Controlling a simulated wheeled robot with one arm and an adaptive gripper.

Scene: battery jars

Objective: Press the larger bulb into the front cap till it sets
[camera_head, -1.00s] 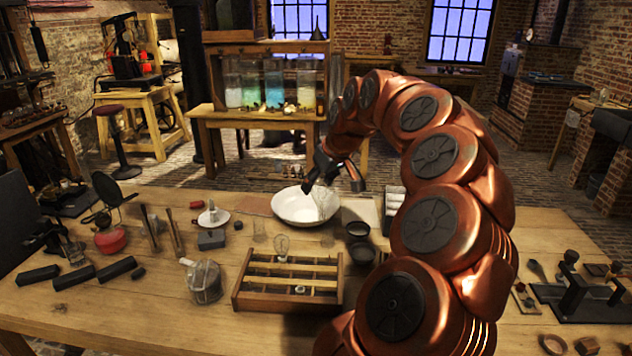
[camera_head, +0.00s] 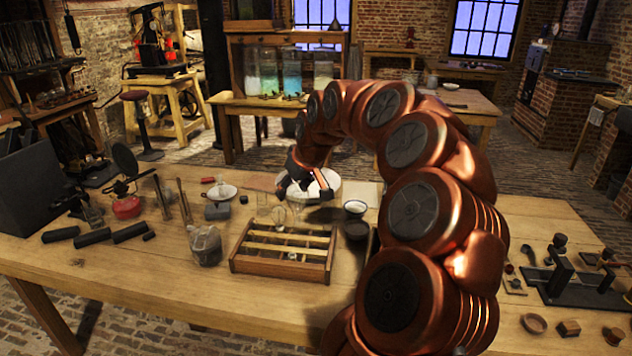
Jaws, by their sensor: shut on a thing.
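My gripper (camera_head: 294,190) is over the near-left rim of the white bowl (camera_head: 328,190), behind the wooden rack. It is shut on a clear glass bulb (camera_head: 298,211), which hangs faintly visible below the fingers; its lower end is hard to make out. A second clear bulb (camera_head: 278,217) stands at the back edge of the divided wooden rack (camera_head: 278,266), just left of the held one. A small pale piece (camera_head: 292,256) sits in the rack's front part; I cannot tell whether it is the front cap. Contact between the held bulb and the rack cannot be told.
A wire-topped jar (camera_head: 206,245) is left of the rack, with black rods (camera_head: 93,237) farther left. A black press-like tool (camera_head: 563,280) is at right. The table's front left is clear.

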